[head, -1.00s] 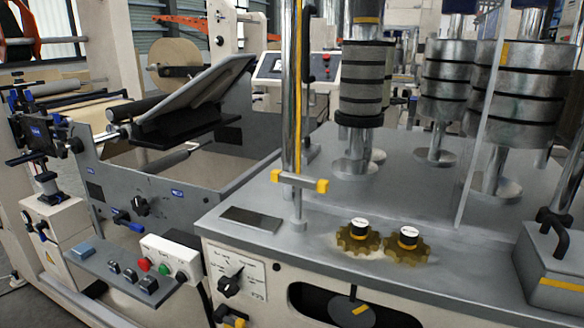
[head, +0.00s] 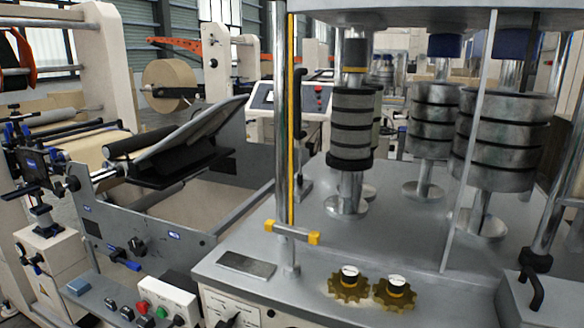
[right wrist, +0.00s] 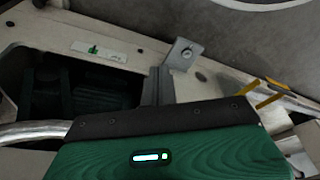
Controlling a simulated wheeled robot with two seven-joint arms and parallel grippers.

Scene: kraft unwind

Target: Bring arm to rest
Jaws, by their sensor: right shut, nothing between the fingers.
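My right gripper (right wrist: 158,88) shows in the right wrist view as a green body with a dark edge and a small lit strip. Its narrow grey fingers are together in front of it, with nothing held. They point toward a pale machine surface with a dark opening at the left; the distance to it is hard to tell. Neither gripper nor arm shows in the head view. My left gripper is in neither view.
In the head view, a grey machine top (head: 385,235) carries two brass gear-shaped knobs (head: 348,285) (head: 395,292), an upright post (head: 281,130) and metal cylinders (head: 430,122). A white button box (head: 166,300) stands lower left. A yellow part (right wrist: 266,92) shows in the right wrist view.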

